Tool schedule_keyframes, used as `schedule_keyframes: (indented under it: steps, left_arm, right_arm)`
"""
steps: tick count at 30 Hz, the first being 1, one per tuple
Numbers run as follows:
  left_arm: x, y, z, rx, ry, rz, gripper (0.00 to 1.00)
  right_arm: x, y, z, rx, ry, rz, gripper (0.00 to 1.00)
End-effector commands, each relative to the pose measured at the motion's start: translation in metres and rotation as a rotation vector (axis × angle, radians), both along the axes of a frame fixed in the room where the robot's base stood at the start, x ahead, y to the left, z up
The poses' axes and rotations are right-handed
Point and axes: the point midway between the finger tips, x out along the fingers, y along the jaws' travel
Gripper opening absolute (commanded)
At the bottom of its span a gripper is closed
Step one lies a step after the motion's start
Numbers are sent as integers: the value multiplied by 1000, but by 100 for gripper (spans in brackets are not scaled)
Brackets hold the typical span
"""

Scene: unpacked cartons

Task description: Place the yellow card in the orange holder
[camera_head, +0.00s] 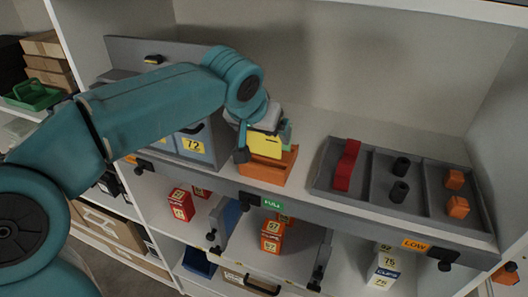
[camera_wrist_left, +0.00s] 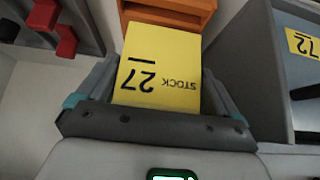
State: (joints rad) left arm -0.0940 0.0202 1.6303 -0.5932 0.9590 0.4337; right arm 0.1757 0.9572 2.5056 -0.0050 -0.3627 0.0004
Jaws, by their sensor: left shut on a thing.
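The yellow card (camera_head: 264,146) is held by my left gripper (camera_head: 263,130) on the upper shelf. In the left wrist view the card (camera_wrist_left: 160,65) reads "STOCK 27" upside down, between the two fingers (camera_wrist_left: 155,100). The orange holder (camera_head: 268,172) stands on the shelf near its front edge, directly below and behind the card in the head view. In the left wrist view the holder (camera_wrist_left: 172,10) shows just beyond the card's far edge. I cannot tell whether the card's lower edge is inside the holder or only in front of it. My right gripper is not in view.
A grey bin labelled 72 (camera_head: 193,143) stands close to the left of the holder. A grey divided tray (camera_head: 375,168) with red, black and orange pieces is at the right. Between holder and tray is a strip of free shelf. Small cartons (camera_head: 271,240) stand on the shelf below.

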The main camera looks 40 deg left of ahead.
Motion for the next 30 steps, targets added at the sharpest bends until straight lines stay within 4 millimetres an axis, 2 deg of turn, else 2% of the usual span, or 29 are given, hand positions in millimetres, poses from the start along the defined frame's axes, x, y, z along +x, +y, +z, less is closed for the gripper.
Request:
schedule_keyframes:
  steps: [5,6,10,24,25,30]
  left_arm:
    - [-1,0,-25,0,4,1,65]
    - [-1,0,-32,0,4,0,60]
    - [0,0,-47,0,2,1,60]
    - [3,0,-56,-1,1,1,60]
    - [3,0,-54,-1,1,1,100]
    - [3,0,-53,0,1,0,100]
  right_arm:
    - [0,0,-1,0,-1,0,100]
    - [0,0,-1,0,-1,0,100]
    - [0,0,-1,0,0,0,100]
    - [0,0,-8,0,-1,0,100]
    - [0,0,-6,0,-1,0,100]
    - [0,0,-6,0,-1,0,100]
